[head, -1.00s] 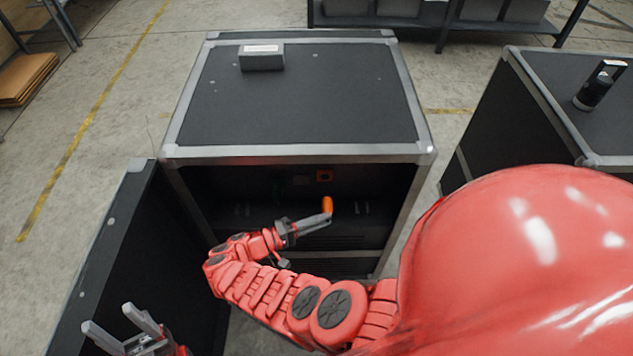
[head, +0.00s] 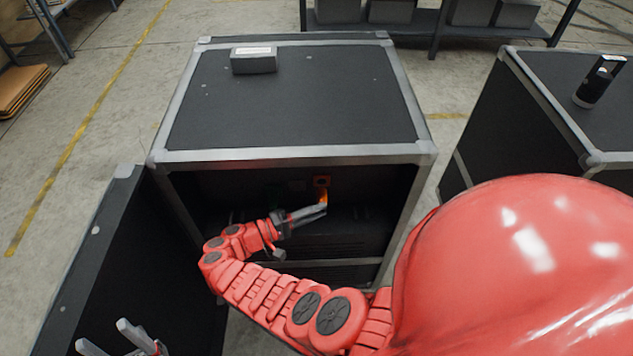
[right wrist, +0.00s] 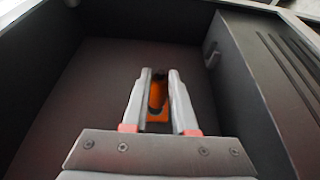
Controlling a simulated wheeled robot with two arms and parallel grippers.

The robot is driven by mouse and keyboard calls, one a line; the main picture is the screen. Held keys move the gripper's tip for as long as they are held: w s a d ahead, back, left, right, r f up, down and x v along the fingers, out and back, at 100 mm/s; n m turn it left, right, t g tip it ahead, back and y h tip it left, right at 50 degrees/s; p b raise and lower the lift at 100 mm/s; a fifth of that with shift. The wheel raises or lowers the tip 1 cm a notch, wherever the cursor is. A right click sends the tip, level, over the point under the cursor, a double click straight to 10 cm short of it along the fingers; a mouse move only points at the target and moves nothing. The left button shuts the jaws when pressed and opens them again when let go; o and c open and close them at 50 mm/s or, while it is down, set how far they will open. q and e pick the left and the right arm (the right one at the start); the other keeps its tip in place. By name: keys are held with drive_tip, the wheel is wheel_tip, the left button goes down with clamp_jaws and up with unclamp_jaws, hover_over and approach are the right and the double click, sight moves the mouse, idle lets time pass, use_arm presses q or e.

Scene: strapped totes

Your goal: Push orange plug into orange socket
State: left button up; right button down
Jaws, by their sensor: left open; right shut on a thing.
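My right gripper (head: 316,211) reaches into the open front of the black case and is shut on the orange plug (head: 323,198). The plug points up and away, just below the orange socket (head: 321,182) on the dark back panel. In the head view they look very close; I cannot tell whether they touch. In the right wrist view orange (right wrist: 156,95) shows between the two fingers, but plug and socket are hard to tell apart there. My left gripper (head: 105,337) is open and empty at the lower left, partly cut off by the frame.
The case (head: 292,157) has a metal-edged frame around its opening, with side walls close to my right arm. Its open door (head: 110,260) stands at the left. A grey box (head: 254,62) lies on top. Another case (head: 520,130) stands at the right.

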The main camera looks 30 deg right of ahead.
sight(322, 194)
drive_tip(key=shift+w+d+b, duration=0.55)
drive_tip(key=shift+w+b, duration=0.2)
drive_tip(key=shift+w, duration=0.1)
drive_tip(key=shift+r, duration=0.1)
idle(0.9)
drive_tip(key=shift+w+d+b, duration=0.25)
drive_tip(key=shift+w+b, duration=0.05)
drive_tip(key=shift+w, duration=0.05)
idle(1.0)
drive_tip(key=c, duration=0.6)
unclamp_jaws()
drive_tip(key=shift+c, duration=0.2)
